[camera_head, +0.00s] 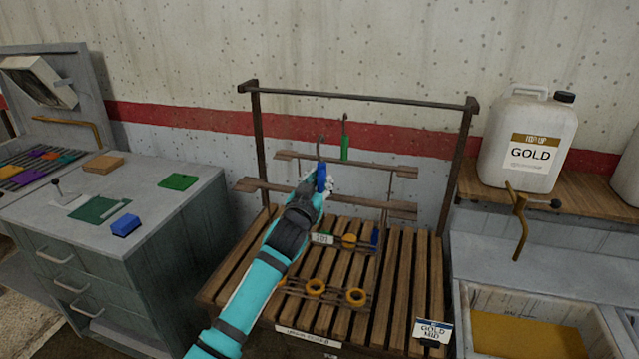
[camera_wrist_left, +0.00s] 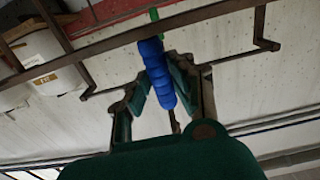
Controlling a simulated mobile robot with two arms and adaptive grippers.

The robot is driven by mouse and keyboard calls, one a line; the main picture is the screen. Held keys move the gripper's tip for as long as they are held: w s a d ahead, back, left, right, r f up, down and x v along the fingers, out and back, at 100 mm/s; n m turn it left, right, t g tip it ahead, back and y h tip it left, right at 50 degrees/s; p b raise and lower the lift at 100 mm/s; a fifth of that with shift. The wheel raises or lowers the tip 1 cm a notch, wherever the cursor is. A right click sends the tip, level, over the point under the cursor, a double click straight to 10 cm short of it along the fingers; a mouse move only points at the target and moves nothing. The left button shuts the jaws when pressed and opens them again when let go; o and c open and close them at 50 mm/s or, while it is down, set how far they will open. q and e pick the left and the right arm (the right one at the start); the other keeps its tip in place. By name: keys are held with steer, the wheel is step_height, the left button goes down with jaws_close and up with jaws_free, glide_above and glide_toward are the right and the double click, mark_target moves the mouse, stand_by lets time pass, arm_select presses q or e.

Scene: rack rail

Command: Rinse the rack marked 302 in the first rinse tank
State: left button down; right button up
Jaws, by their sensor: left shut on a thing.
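My left gripper (camera_head: 324,188) is shut on a blue handle (camera_head: 321,176) with a thin dark hook above it, in front of the drying stand. In the left wrist view the blue handle (camera_wrist_left: 156,70) lies between the two fingers of the left gripper (camera_wrist_left: 162,80). A rack (camera_head: 322,239) with a small white number tag shows just below and beyond the gripper; the tag is too small to read surely. Orange rings (camera_head: 315,287) sit lower on the slats. My arm hides part of this. The right gripper is not in view.
A green handle (camera_head: 345,140) stands upright behind, under the stand's dark top rail (camera_head: 360,98). A basin (camera_head: 535,330) with yellow liquid and a brass tap (camera_head: 519,222) are at right, with a GOLD jug (camera_head: 528,142) above. A grey cabinet (camera_head: 140,225) is at left.

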arm_select(q)
steer(key=shift+r, duration=0.2)
steer(key=shift+p+v, duration=1.2)
steer(key=shift+v, duration=0.3)
steer(key=p+v, duration=0.3)
steer(key=v, duration=0.3)
steer(key=c, duration=1.7)
jaws_free()
jaws_close()
